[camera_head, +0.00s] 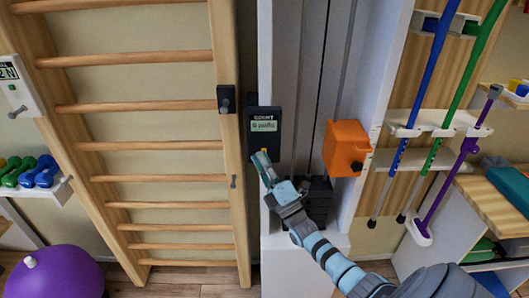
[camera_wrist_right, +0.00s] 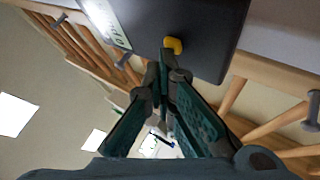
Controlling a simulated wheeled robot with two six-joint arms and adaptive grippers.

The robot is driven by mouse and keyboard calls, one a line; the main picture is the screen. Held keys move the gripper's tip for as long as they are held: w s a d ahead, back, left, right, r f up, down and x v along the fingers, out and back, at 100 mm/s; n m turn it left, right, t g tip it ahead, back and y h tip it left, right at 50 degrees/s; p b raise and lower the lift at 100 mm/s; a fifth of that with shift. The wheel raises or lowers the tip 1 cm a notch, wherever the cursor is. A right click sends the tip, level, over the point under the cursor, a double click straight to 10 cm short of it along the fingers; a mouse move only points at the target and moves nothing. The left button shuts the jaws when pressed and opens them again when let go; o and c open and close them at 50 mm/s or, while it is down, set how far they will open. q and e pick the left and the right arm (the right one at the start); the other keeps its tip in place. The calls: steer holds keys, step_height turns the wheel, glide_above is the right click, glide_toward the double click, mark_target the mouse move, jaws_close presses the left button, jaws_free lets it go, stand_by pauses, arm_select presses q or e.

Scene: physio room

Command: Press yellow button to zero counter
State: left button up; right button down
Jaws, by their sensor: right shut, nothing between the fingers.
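The counter (camera_head: 276,112) is a dark box with a small lit display (camera_head: 264,126) under the word COUNT, mounted on the white column. The digit on the display is too small to read surely. The yellow button (camera_wrist_right: 173,44) stands out from the dark counter face in the right wrist view. My left gripper is out of view.
Wooden wall bars (camera_head: 150,145) stand left of the counter, with a dark clamp (camera_head: 227,99) on the near post. An orange box (camera_head: 347,147) juts out to the right. A rack holds blue, green and purple poles further right. A purple ball (camera_head: 55,275) lies lower left.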

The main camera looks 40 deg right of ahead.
steer(key=shift+s+a+p, duration=0.45)
steer(key=shift+s+p, duration=0.15)
steer(key=shift+p, duration=0.05)
steer(key=s+a+p, duration=0.1)
steer(key=s, duration=0.1)
steer(key=s+a+p, duration=0.2)
steer(key=shift+p, duration=0.3)
